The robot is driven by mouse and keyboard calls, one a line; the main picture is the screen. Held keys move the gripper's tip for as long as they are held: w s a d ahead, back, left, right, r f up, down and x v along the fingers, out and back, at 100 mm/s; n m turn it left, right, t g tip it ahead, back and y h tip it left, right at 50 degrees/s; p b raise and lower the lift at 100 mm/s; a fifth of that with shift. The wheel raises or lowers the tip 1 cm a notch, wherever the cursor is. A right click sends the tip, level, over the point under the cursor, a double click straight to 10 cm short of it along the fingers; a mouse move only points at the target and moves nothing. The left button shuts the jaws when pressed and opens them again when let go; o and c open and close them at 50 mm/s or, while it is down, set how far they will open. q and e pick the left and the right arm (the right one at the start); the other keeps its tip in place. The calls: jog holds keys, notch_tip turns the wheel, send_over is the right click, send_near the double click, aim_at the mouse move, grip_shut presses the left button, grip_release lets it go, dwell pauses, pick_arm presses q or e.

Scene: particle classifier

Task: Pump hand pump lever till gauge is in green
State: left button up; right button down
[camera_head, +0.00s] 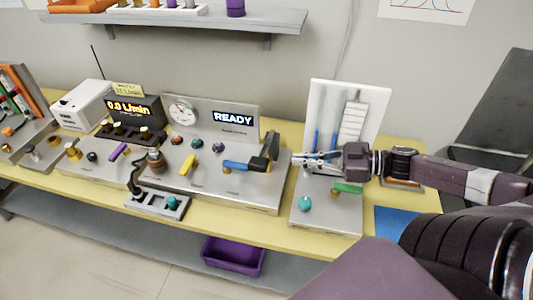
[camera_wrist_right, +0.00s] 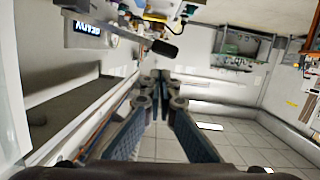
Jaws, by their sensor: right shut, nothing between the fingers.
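The round white gauge (camera_head: 183,112) is on the upright grey panel; its needle and coloured zones are too small to read. A dark upright lever with a black grip (camera_head: 271,147), which I take for the pump lever, stands at the right end of the machine under that panel. The black grip also shows in the right wrist view (camera_wrist_right: 164,47), above the fingertips. My right gripper (camera_head: 298,159) is shut and empty, just to the right of the lever and pointing left, apart from it. It also shows in the right wrist view (camera_wrist_right: 158,85). My left gripper is not in view.
A display reading READY (camera_head: 233,118) is beside the gauge. A blue-handled valve (camera_head: 238,166) and a yellow handle (camera_head: 188,165) sit on the machine top. A white upright panel (camera_head: 375,105) stands behind my right gripper. A purple bin (camera_head: 233,257) is below the bench.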

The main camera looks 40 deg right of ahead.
jog(key=shift+w+d+r+m+g+y, duration=0.25)
jog(key=shift+r+m, duration=0.2)
jog(key=shift+r, duration=0.4)
jog(key=shift+w+d+r+m+g, duration=0.15)
jog(key=shift+d+r+m, duration=0.25)
jog(key=shift+r, duration=0.45)
jog(key=shift+w+d+r+m+g+y, duration=0.1)
jog(key=shift+d+r+m+g+y, duration=0.1)
jog(key=shift+r+m, duration=0.5)
jog(key=shift+r, duration=0.15)
jog(key=b, duration=0.5)
send_over(268, 161)
notch_tip(268, 161, down, 3)
jog(key=shift+f, duration=1.65)
